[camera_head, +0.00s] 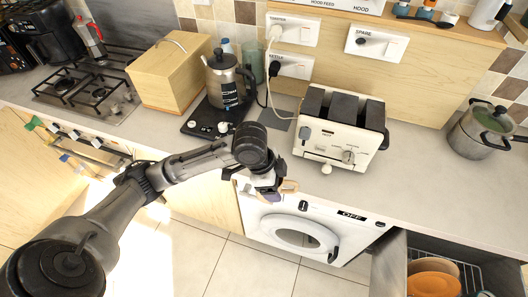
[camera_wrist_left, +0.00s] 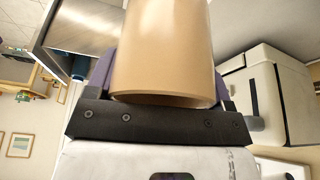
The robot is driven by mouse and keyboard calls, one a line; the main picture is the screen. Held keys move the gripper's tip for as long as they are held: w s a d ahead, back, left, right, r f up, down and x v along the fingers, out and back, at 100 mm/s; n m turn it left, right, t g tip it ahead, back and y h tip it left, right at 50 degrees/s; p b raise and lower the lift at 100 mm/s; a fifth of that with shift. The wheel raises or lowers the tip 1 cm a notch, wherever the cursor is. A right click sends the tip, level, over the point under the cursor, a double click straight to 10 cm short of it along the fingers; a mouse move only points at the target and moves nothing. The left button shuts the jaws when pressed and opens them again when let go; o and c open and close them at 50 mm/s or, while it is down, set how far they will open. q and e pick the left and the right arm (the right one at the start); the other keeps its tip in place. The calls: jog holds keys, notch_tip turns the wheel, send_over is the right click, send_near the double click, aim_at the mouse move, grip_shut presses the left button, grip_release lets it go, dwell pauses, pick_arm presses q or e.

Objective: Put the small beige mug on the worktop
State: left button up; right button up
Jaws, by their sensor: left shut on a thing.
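The small beige mug (camera_wrist_left: 165,50) fills the upper middle of the left wrist view, between the purple fingers of my left gripper (camera_wrist_left: 165,85). The gripper is shut on it. In the head view, my left gripper (camera_head: 268,190) is in front of the worktop's front edge, above the washing machine. Only a small part of the mug (camera_head: 289,187) shows there, beside the gripper. The worktop (camera_head: 410,170) is grey and runs across the view behind the gripper. My right gripper is in neither view.
A cream toaster (camera_head: 335,135) stands on the worktop just behind the gripper. A kettle (camera_head: 228,80), a wooden box (camera_head: 170,70) and a hob (camera_head: 90,85) are to the left. A pot (camera_head: 482,130) is at right. The worktop between toaster and pot is clear. An open dishwasher drawer (camera_head: 440,275) holds orange dishes.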

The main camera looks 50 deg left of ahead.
pick_arm(q)
jog(key=a+f+b, duration=0.1)
jog(key=s+a+f+m, duration=0.1)
jog(key=shift+a+f+b, duration=0.3)
jog(key=shift+f+b, duration=0.05)
jog(key=shift+f, duration=0.05)
jog(key=shift+w+a+f+m, duration=0.15)
jog(key=shift+a+m, duration=0.1)
jog(key=shift+m, duration=0.15)
jog(key=shift+g+h, duration=0.3)
jog(key=w+a+p, duration=0.1)
jog(key=w+a, duration=0.1)
jog(key=w, duration=0.3)
jog(key=w+a, duration=0.3)
jog(key=w, duration=0.2)
jog(key=w+a+p, duration=0.1)
jog(key=w+a, duration=0.2)
jog(key=w, duration=0.2)
jog(key=shift+w+a+p, duration=0.1)
jog(key=shift+w+p, duration=0.2)
jog(key=shift+f+p, duration=0.65)
jog(key=shift+f, duration=1.1)
jog(key=o, duration=1.1)
jog(key=shift+o, duration=0.2)
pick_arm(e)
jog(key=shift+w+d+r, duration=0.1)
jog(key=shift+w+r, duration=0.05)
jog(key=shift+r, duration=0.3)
